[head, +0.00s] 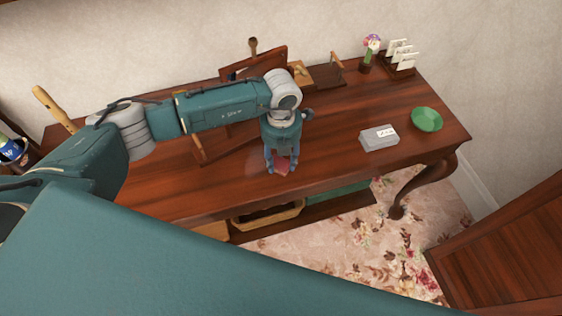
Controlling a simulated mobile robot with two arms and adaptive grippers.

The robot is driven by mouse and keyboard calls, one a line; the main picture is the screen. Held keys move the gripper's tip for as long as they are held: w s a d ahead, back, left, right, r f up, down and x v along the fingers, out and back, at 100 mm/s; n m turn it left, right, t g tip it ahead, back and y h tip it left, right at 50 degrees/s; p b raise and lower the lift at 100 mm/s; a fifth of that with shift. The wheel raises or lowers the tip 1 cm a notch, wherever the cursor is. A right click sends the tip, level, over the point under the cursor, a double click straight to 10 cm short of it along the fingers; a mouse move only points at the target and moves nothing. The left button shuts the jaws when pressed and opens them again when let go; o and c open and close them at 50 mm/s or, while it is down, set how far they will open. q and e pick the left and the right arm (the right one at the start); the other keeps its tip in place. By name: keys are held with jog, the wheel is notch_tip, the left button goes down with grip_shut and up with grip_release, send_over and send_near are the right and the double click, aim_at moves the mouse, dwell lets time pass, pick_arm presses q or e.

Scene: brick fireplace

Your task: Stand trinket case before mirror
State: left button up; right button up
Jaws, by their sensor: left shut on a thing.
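My left gripper (281,160) points down over the front part of the wooden table, shut on a small reddish case (282,169), apparently the trinket case. The fingers hide part of it, and I cannot tell whether it touches the tabletop. A dark wood-framed piece (263,63), possibly the mirror, stands behind my left arm. The arm hides most of it, and its glass cannot be made out. My right gripper is not in view.
On the wooden table (335,155) a grey box (379,139) and a green bowl (426,119) lie to the right. A flower vase (370,58) and a card rack (399,66) stand at the back right. A basket (268,215) sits below. Bare tabletop lies between gripper and grey box.

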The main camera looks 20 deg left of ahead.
aim_at(281, 163)
pick_arm(q)
notch_tip(281, 163, down, 3)
jog(key=shift+r, duration=0.2)
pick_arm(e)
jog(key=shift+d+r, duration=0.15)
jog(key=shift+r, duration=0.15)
pick_arm(q)
jog(key=shift+f, duration=0.1)
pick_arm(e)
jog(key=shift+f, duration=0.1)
pick_arm(q)
jog(key=shift+f, duration=0.15)
jog(key=o, duration=1.1)
jog(key=shift+o, duration=0.2)
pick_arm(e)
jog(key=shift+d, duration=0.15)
pick_arm(q)
jog(key=shift+r, duration=0.2)
